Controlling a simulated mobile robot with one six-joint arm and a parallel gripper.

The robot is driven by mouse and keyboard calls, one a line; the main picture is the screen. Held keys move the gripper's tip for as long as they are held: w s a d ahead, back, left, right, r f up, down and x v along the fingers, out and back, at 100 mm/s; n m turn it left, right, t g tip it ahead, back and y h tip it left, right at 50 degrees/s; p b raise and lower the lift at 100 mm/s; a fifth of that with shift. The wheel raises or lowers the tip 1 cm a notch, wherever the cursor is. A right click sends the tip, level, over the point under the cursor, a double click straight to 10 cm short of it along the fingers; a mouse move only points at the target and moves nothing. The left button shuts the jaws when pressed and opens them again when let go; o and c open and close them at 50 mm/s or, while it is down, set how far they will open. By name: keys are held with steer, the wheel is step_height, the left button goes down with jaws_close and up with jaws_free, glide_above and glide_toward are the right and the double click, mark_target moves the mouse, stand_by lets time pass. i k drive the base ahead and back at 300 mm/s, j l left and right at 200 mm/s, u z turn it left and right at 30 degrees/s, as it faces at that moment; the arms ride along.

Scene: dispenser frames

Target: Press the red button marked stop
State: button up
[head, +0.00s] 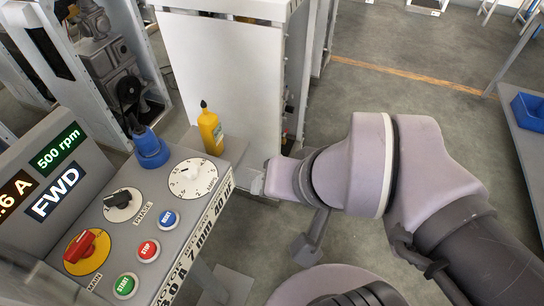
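The red button marked STOP (148,250) sits in a pale ring on the sloping grey control panel (190,215). A green button marked START (125,285) is just below and left of it. A blue button (167,219) is above and right of it; its label is too small to read surely. My arm reaches in from the lower right. My gripper (258,184), at the arm's left end, is small and partly hidden beside the panel's right edge, right of and apart from the STOP button. Its fingers cannot be made out clearly. The STOP button is unobstructed.
The panel also bears a red rotary switch (80,246) on yellow, a black knob (123,203) and a white dial (193,179). A blue container (151,150) and a yellow bottle (210,132) stand behind. A white cabinet (225,65) rises beyond. Display text includes FWD.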

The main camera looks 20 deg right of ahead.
mark_target(147, 250)
steer(key=j+u, duration=0.75)
steer(key=k+j, duration=0.1)
steer(key=k, duration=0.25)
